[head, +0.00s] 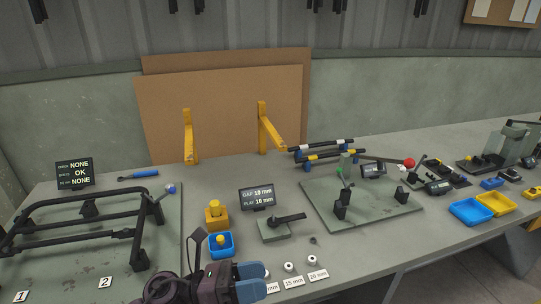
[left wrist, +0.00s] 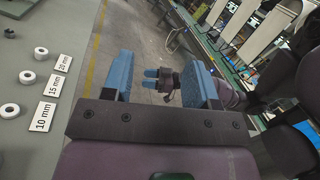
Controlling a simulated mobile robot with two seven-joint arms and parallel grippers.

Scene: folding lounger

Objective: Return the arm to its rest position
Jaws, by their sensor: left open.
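My left gripper (head: 250,281) is at the bottom edge of the head view, over the front of the bench, beside the spacer labels. In the left wrist view its two blue fingers (left wrist: 160,78) stand wide apart with nothing held between them. Beyond them, in the left wrist view, is what looks like my right gripper, small, with two blue fingertips close together; I cannot tell whether it is open. It does not show in the head view.
White spacers (head: 289,267) with labels lie close to the left gripper. A black tubular frame (head: 80,236) lies at left. A green plate (head: 360,212) with clamps and yellow and blue trays (head: 497,203) are at right.

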